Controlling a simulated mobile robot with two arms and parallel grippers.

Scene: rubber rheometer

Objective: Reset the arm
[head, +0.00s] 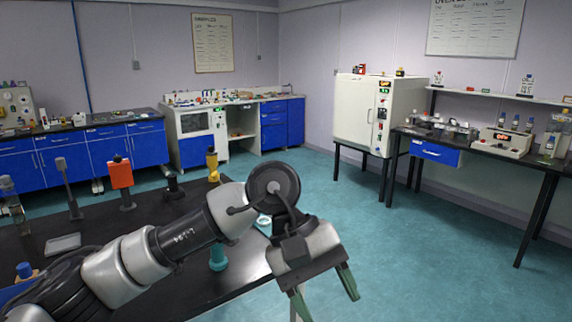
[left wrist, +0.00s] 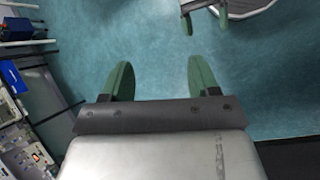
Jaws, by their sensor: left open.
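My left arm reaches in from the lower left of the head view, over the black table. Its gripper (head: 322,298) hangs past the table's right edge, above the teal floor, with its two green fingers spread apart and nothing between them. In the left wrist view the same green fingers (left wrist: 160,78) stand wide apart, with only floor showing between them. My right gripper does not show in the head view. In the left wrist view a small part with green tips shows at the top; I cannot tell what it is.
The black table (head: 245,283) holds an orange device (head: 121,174), a yellow item (head: 212,165), a teal item (head: 218,258) and a grey tray (head: 63,244). A white oven (head: 357,110) and a black bench (head: 480,150) stand at the right. Blue cabinets (head: 105,150) line the back. The floor between is clear.

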